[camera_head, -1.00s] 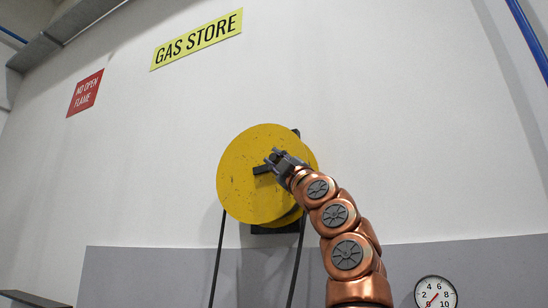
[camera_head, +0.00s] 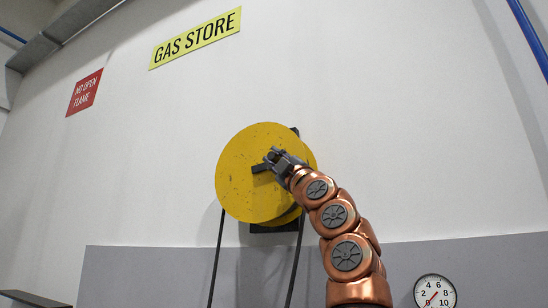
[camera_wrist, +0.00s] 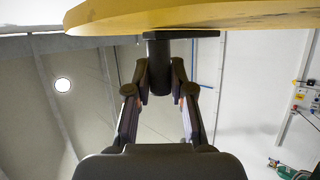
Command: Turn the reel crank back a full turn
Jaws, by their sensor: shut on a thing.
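The yellow reel (camera_head: 245,190) is a round disc mounted on the wall in the head view. Its dark crank arm (camera_head: 261,168) shows near the disc's middle, beside my gripper (camera_head: 270,158). In the wrist view the yellow disc's edge (camera_wrist: 230,14) spans the top. The dark crank bar (camera_wrist: 205,33) lies against it, and a dark cylindrical handle (camera_wrist: 159,72) hangs from the bar. My gripper (camera_wrist: 160,85) has a finger on each side of the handle and is shut on it. In the head view my gripper covers the handle.
Dark hoses or cables (camera_head: 216,262) hang below the reel. A round dial gauge (camera_head: 435,293) is at the lower right. A yellow sign (camera_head: 196,38) and a red sign (camera_head: 84,92) are on the wall. The wall right of my arm is mostly bare.

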